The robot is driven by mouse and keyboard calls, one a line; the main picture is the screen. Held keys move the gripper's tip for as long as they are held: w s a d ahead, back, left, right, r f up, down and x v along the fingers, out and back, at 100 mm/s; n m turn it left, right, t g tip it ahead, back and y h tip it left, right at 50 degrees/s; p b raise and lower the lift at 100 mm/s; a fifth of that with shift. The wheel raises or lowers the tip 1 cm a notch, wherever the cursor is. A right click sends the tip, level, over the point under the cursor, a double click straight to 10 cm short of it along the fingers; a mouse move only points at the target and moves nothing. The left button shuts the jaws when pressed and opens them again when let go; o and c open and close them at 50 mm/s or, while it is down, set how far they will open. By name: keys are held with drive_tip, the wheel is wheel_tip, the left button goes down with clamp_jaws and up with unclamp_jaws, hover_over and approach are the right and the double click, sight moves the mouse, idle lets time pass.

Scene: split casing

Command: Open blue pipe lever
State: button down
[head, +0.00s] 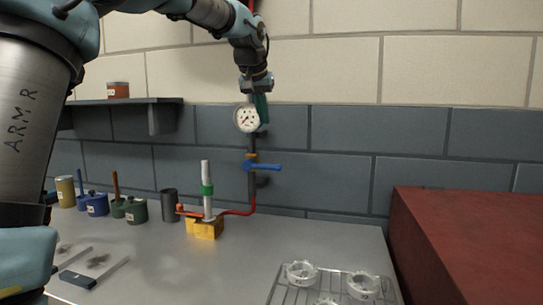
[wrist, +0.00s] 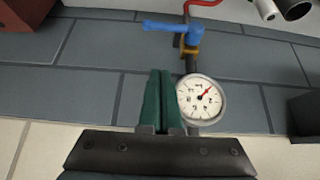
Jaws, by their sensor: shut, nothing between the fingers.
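The blue pipe lever (head: 264,167) sits on a dark vertical pipe (head: 252,184) against the wall. It sticks out level to the right, across the pipe, in the head view. In the wrist view the blue lever (wrist: 168,27) points left from an orange-yellow fitting (wrist: 188,49). My gripper (head: 262,119) is above the lever, beside the round gauge (head: 247,118). In the wrist view the green fingers of my gripper (wrist: 160,74) are closed together with nothing between them. They are apart from the lever.
The gauge (wrist: 202,100) is close beside my fingers. Below are a red hose (head: 238,212), a yellow block (head: 206,229) with a white tube, and several pots on the grey table. A wire rack (head: 285,291) and a red box (head: 470,235) are at right.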

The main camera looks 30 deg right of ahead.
drive_tip(key=shift+w+f, duration=0.1)
drive_tip(key=p, duration=0.3)
hover_over(264, 165)
drive_tip(key=d, duration=0.1)
drive_tip(key=f, duration=0.8)
drive_tip(key=shift+s+d+f, duration=0.1)
drive_tip(key=shift+s+f, duration=0.1)
drive_tip(key=shift+s, duration=0.1)
drive_tip(key=shift+s+a+f, duration=0.2)
drive_tip(key=shift+f, duration=0.75)
drive_tip(key=shift+s+a+f, duration=0.15)
drive_tip(key=shift+f, duration=0.75)
drive_tip(key=shift+s+d+f+b, duration=0.1)
drive_tip(key=shift+d+f+b, duration=0.1)
drive_tip(key=shift+b, duration=0.25)
